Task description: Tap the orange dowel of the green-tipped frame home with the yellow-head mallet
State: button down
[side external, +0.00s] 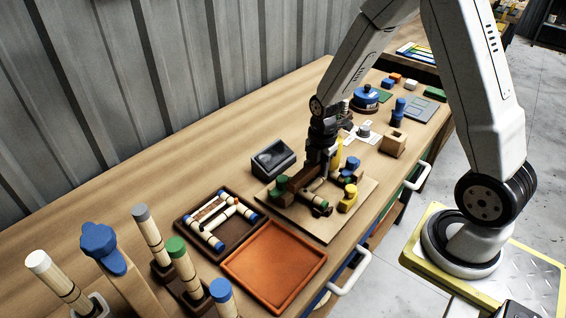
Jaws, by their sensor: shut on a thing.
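My gripper (320,160) points down over a wooden board (322,229) on the bench, its jaws shut. A yellow piece (337,158), which looks like the mallet's head, shows right beside the fingers; the handle is mostly hidden by the gripper. The green-tipped frame (313,199) lies on the board just below my gripper, with pale rods, dark brown blocks and green ends. I cannot pick out its orange dowel at this size. Whether the mallet touches the frame cannot be told.
Blue (350,165) and yellow (348,199) clamp-like pieces stand at the board's right. An empty orange tray (318,256) and a brown tray (182,226) with blue-tipped rods lie nearer. A dark box (273,157) stands behind. Upright capped rods fill the front left. The bench's back left is clear.

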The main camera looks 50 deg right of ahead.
jog(key=shift+r, duration=1.7)
jog(key=shift+f, duration=0.15)
jog(key=shift+f, duration=0.2)
jog(key=shift+f, duration=1.7)
jog(key=shift+r, duration=0.1)
jog(key=shift+r, duration=1.65)
